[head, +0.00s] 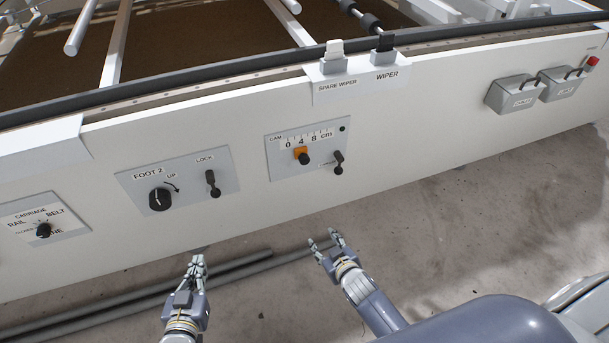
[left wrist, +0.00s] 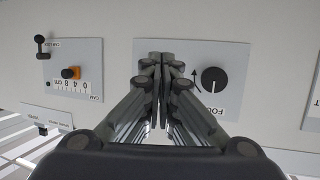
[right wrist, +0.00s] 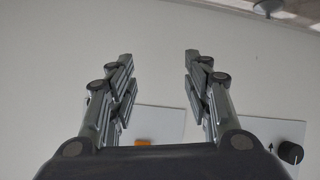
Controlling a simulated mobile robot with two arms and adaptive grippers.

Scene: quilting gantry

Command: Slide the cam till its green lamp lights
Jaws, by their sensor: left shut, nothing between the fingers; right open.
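The cam panel (head: 282,168) is on the white side wall, with a scale marked 0, 4, 8 cm. Its orange cam slider (head: 302,155) has a dark knob and stands near the 4. The small round lamp (head: 342,129) at the panel's upper right is dark. A black lever (head: 338,161) is at the lower right. The slider shows inverted in the left wrist view (left wrist: 71,72) and partly hidden in the right wrist view (right wrist: 157,142). My right gripper (head: 325,240) is open and empty below the cam panel. My left gripper (head: 197,262) is shut and empty, below the FOOT 2 panel.
The FOOT 2 panel (head: 180,203) with a dial and LOCK lever is left of the cam panel. The CARRIAGE panel (head: 62,229) is further left. Two wipers (head: 334,50) stand on the top edge. Grey boxes (head: 514,95) and a red button (head: 592,61) are at right.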

